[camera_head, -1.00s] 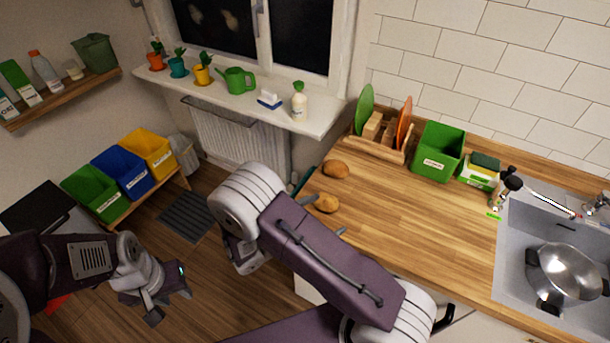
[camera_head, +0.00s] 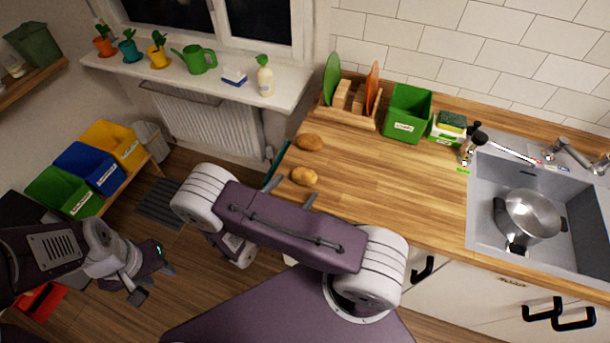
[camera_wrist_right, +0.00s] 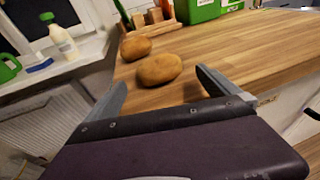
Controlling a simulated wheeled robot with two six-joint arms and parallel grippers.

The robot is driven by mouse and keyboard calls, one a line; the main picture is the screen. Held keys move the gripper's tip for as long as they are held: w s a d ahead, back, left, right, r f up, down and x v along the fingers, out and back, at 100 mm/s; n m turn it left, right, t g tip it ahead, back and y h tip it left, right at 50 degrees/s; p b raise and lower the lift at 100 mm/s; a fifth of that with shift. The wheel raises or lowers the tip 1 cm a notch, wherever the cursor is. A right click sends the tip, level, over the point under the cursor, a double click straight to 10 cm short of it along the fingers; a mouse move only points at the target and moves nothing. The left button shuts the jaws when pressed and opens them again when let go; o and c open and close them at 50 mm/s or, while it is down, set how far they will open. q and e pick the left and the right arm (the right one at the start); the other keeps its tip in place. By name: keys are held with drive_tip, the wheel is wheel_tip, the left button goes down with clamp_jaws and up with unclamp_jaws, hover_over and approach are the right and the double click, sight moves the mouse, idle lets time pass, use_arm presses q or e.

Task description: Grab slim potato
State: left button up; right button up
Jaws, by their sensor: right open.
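Two brown potatoes lie on the left end of the wooden counter: a farther one (camera_head: 310,142) and a nearer one (camera_head: 304,176). Which is slimmer is hard to tell. In the right wrist view the nearer potato (camera_wrist_right: 159,69) shows ahead between the finger directions, and the farther potato (camera_wrist_right: 135,47) is behind it to the left. My right gripper (camera_head: 291,192) is open and empty at the counter's left end, just short of the nearer potato, partly hidden by its arm. My left gripper (camera_head: 155,280) hangs over the floor at left; its jaw state is unclear.
Behind the potatoes stand a wooden rack (camera_head: 350,115) with plates and a green bin (camera_head: 407,113). A sink with a metal pot (camera_head: 530,217) is at right. The counter between is clear. A windowsill (camera_head: 200,85) with pots and a bottle is at back left.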

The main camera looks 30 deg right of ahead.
sight(299, 182)
drive_tip(key=p+x, duration=0.1)
drive_tip(key=x, duration=0.3)
drive_tip(key=shift+w+d+r, duration=0.1)
drive_tip(key=shift+w, duration=0.1)
drive_tip(key=shift+w+d, duration=0.2)
drive_tip(key=shift+s, duration=0.1)
drive_tip(key=shift+c, duration=0.3)
drive_tip(key=shift+s+a, duration=0.1)
drive_tip(key=c, duration=1.5)
drive_tip(key=shift+o, duration=0.2)
wheel_tip(299, 182, up, 4)
drive_tip(key=shift+r, duration=0.15)
drive_tip(key=s+d+r+p, duration=0.2)
drive_tip(key=s+d+r, duration=0.4)
drive_tip(key=d, duration=0.3)
drive_tip(key=shift+s+d+r+p, duration=0.3)
drive_tip(key=shift+p, duration=0.1)
